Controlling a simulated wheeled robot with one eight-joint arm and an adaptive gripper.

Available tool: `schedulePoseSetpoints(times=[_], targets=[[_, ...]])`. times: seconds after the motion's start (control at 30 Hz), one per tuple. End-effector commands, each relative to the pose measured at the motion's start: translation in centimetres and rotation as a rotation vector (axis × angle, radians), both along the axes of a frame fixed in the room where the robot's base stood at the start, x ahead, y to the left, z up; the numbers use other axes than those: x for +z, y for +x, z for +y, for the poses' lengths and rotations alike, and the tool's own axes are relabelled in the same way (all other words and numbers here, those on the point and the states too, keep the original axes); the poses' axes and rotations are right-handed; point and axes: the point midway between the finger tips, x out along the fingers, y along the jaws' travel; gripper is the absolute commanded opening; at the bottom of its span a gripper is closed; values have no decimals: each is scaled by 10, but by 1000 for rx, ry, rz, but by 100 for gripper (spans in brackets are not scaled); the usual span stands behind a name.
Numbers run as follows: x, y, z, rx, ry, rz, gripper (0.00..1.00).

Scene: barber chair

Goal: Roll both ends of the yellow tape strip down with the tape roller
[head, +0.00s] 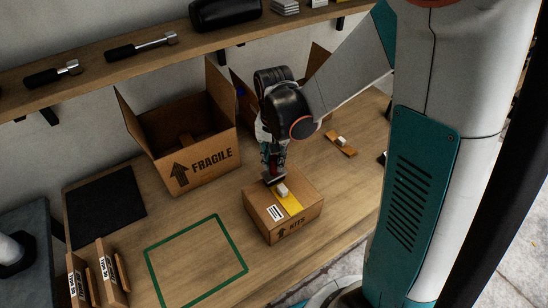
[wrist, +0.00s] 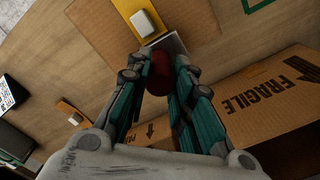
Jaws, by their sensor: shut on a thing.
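A closed cardboard box (head: 262,205) stands on the bench with the yellow tape strip (head: 291,203) across its top. A small white block (head: 281,189) sits on the strip; the strip (wrist: 137,7) and block also show in the wrist view. My gripper (head: 270,150) is above the box's far edge, pointing down. It is shut on the tape roller (wrist: 160,70), whose red handle shows between the fingers, with a pale flat part beyond it. The roller's lower end (head: 274,179) is close to the strip's far end; I cannot tell whether it touches.
An open box marked FRAGILE (head: 190,140) stands left of my gripper. An orange-brown piece with a white block (head: 341,144) lies to the right. A green outlined square (head: 196,260) is clear. Small boxes (head: 108,272) stand front left. A shelf (head: 100,62) runs above the bench.

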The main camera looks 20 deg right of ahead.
Motion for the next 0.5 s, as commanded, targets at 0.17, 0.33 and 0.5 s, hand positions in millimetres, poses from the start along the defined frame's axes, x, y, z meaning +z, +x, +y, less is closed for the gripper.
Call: schedulePoseSetpoints(times=[0.17,0.33,0.5], targets=[[-2,0,0,0,0,0,0],[-4,0,0,0,0,0,0],[-6,0,0,0,0,0,0]])
